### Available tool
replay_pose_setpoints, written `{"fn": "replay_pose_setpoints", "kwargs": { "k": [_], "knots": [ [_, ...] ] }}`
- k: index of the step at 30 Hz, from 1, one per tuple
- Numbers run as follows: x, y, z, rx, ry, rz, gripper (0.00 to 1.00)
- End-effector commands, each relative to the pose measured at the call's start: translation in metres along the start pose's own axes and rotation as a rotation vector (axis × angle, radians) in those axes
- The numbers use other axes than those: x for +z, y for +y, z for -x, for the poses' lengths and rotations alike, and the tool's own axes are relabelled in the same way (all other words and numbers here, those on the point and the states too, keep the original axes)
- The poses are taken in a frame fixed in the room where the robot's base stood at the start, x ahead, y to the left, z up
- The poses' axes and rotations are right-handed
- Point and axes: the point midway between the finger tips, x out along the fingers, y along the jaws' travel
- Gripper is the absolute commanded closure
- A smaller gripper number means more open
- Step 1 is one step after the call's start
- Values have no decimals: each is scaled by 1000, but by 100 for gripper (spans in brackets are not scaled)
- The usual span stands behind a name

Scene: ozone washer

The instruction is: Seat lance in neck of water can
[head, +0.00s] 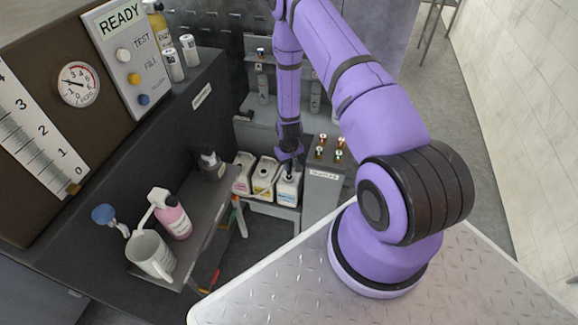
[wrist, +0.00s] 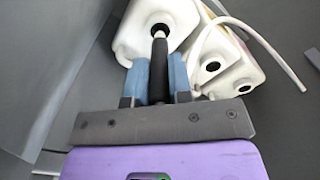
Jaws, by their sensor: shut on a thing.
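My gripper (head: 288,157) is above the rightmost of the three white cans, which has a blue label; I take it for the water can (head: 287,190). In the wrist view, my gripper's blue fingers (wrist: 157,84) are shut on the lance (wrist: 158,68), a black rod with a pale end. The pale end is at the dark round neck of the white can (wrist: 134,38). I cannot tell how deep the lance is in the neck. In the head view the lance is small and mostly hidden by my gripper.
A yellow-label can (head: 264,180) and a pink-label can (head: 242,173) stand left of it. A pale hose (wrist: 222,20) curves over the cans in the wrist view. A grey cabinet (head: 318,196) stands close on the right. A shelf with a jug (head: 150,254) and pink bottle (head: 174,218) is left.

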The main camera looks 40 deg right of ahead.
Motion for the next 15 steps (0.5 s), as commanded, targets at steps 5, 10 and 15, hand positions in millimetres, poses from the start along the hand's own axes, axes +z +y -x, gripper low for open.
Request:
{"fn": "replay_pose_setpoints", "kwargs": {
  "k": [5,10,15],
  "knots": [
    [0,0,-13,0,1,0,100],
    [0,0,-13,0,1,0,100],
    [0,0,-16,0,1,0,76]
  ]
}}
